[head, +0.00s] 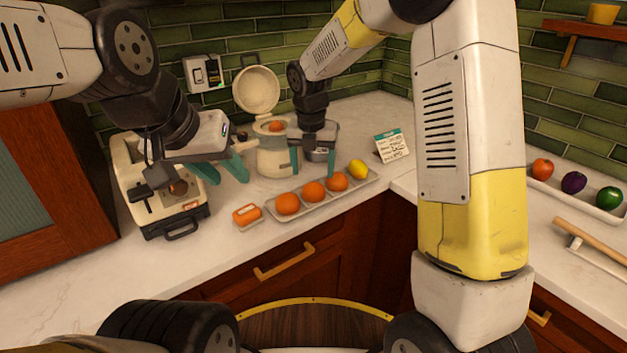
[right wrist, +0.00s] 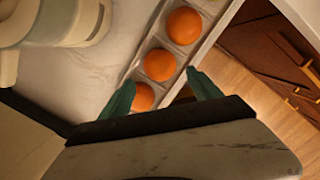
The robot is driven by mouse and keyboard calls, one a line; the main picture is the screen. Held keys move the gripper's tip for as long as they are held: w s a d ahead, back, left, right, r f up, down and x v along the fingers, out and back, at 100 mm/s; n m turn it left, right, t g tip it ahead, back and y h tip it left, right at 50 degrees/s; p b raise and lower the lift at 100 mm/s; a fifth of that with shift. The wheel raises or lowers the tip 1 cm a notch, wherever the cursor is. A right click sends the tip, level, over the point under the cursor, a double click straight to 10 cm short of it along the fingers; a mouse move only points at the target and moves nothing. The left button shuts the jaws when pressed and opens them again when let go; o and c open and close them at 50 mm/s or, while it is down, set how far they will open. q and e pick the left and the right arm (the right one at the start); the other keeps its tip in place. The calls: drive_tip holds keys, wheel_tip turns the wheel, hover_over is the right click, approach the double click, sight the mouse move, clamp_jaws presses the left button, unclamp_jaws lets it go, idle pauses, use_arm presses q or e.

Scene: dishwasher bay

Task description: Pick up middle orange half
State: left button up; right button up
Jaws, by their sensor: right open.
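My right gripper (head: 313,170) is open and empty above and behind the tray. In the right wrist view its fingers (right wrist: 162,92) straddle the near orange's image, with the middle one just beyond the tips. My left gripper (head: 222,172) is open and empty beside the cream machine.
A juicer (head: 275,160) with a raised lid stands behind the tray, with something orange inside. A cream machine (head: 140,198) stands left. A card (head: 391,146) stands right. Another tray (head: 573,197) holds vegetables.

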sight(314, 184)
drive_tip(key=f, duration=0.3)
drive_tip(key=w+f, duration=0.1)
drive_tip(key=f, duration=0.2)
drive_tip(key=shift+w+d+f, duration=0.1)
drive_tip(key=shift+w+f, duration=0.05)
drive_tip(key=shift+f, duration=0.2)
drive_tip(key=c, duration=1.2)
drive_tip(key=shift+r, duration=0.1)
